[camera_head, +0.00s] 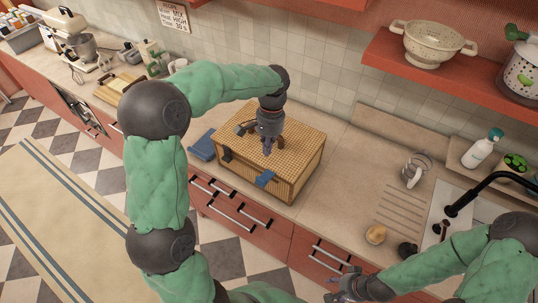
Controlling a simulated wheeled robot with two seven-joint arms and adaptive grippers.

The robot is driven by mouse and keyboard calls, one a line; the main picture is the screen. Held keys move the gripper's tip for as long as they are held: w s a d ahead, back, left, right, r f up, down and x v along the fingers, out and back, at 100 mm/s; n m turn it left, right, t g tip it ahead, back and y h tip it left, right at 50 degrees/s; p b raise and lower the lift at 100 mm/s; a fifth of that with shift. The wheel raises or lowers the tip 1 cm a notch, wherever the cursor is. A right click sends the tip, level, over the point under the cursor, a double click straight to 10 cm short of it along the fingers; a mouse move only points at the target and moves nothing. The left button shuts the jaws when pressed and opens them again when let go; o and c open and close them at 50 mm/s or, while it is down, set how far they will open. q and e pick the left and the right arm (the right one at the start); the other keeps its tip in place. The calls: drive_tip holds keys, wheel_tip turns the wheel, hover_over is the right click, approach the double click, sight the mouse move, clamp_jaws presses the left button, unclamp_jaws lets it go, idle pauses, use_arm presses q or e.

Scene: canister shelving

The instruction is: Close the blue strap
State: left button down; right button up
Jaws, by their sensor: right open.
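A woven tan basket (285,130) with a closed flat lid stands on the counter in the middle of the view. A blue strap (265,179) shows at the right part of its front upper edge; whether it is fastened is too small to tell. Another blue piece (203,146) lies at the basket's left end, and I cannot tell if it is attached. My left gripper (267,149) points down over the lid, behind the front strap; its fingers are too small to read. My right gripper (341,285) is open and empty at the bottom, in front of the counter, away from the basket.
A dark fitting (226,155) sits at the basket's left front edge. A sink with a black faucet (470,195), a glass jug (414,170) and a small round item (376,235) are to the right. A red shelf (440,75) hangs above. Counter right of the basket is clear.

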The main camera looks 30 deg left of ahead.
sight(262, 180)
use_arm(q)
drive_tip(key=f, duration=0.4)
drive_tip(key=s+f+p, duration=0.1)
drive_tip(key=f, duration=0.3)
drive_tip(key=s+f+p, duration=0.1)
drive_tip(key=f, duration=0.3)
drive_tip(key=shift+s+a+f, duration=0.15)
drive_tip(key=shift+a, duration=0.2)
